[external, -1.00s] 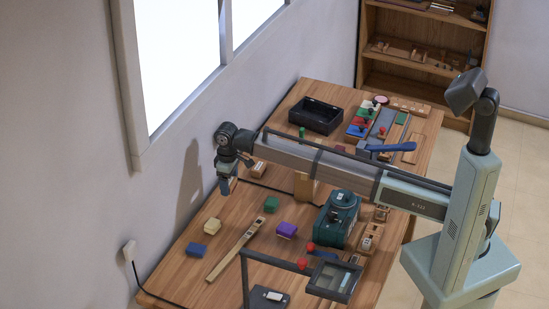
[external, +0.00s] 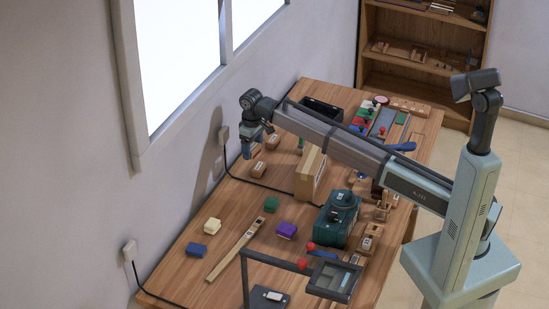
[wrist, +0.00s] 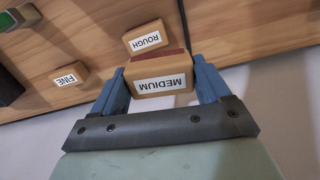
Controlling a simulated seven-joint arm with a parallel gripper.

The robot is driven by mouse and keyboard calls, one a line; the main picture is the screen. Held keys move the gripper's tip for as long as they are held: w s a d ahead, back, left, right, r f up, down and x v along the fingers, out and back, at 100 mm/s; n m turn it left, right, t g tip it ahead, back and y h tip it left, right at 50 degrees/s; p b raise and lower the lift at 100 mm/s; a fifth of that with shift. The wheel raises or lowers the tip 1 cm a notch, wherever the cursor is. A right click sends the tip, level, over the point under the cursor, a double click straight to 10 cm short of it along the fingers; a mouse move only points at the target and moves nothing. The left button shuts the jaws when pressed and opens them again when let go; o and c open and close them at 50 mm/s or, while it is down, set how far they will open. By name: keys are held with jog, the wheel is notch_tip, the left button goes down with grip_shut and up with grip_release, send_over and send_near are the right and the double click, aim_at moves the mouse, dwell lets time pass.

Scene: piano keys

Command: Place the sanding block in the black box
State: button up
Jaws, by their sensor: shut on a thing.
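My gripper (wrist: 161,80) is shut on a wooden sanding block labelled MEDIUM (wrist: 162,86), with a blue finger on each side and a reddish layer along its far edge. In the external view my gripper (external: 247,151) is over the table's wall side, left of the black box (external: 325,106). The box is open-topped at the far end of the table; my arm hides part of it. Two similar blocks labelled ROUGH (wrist: 146,39) and FINE (wrist: 69,76) lie on the table, beyond and to the left of the held block in the wrist view.
A wooden upright block (external: 309,174) and a green machine (external: 337,219) stand mid-table. A small green object (external: 301,143) is near the box. Coloured blocks lie at the front. The wall with sockets (external: 224,135) is close to my gripper. A cable runs over the table.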

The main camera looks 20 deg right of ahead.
jog(key=w+d+m, duration=0.2)
jog(key=w+d, duration=0.8)
jog(key=d, duration=0.4)
jog(key=m, duration=0.6)
send_near(316, 114)
jog(key=shift+s+a+r, duration=1.05)
jog(key=shift+s+r, duration=0.45)
jog(key=shift+s, duration=0.7)
jog(key=shift+f, duration=4.7)
jog(key=shift+f, duration=0.1)
jog(key=o, duration=0.6)
jog(key=shift+o, duration=0.9)
notch_tip(316, 114, up, 12)
